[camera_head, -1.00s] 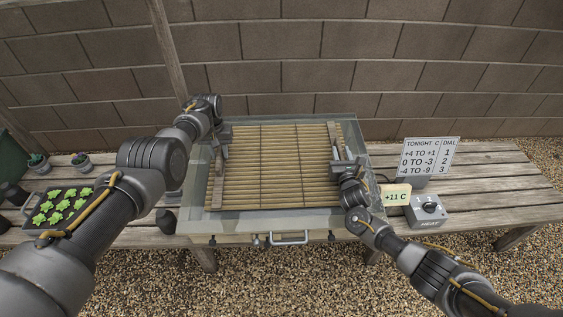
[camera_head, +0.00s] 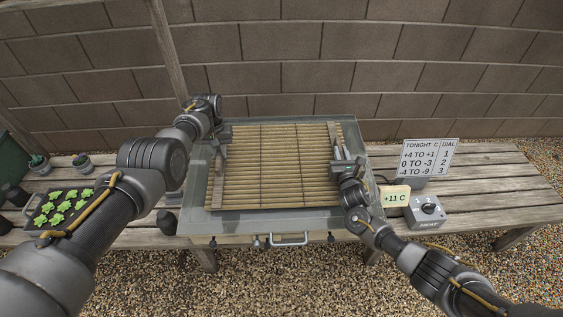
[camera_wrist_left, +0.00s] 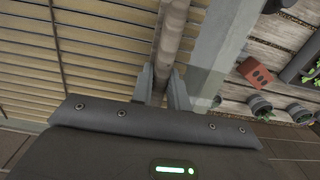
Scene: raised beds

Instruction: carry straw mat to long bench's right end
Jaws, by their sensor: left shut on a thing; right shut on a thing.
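The straw mat (camera_head: 275,165), a tan slatted sheet with a wooden bar at each side, lies flat over the top of a glass-topped box (camera_head: 280,225) on the long bench (camera_head: 480,185). My left gripper (camera_head: 220,150) is shut on the mat's left bar. The left wrist view shows the fingers (camera_wrist_left: 163,88) on either side of that bar (camera_wrist_left: 170,40). My right gripper (camera_head: 340,157) is shut on the mat's right bar. The bench's right end (camera_head: 535,190) is bare wood.
A sign board (camera_head: 428,157), a +11 C card (camera_head: 396,199) and a dial box (camera_head: 427,211) stand right of the glass-topped box. A seedling tray (camera_head: 62,208) and small pots lie on the left. A block wall (camera_head: 300,80) stands behind.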

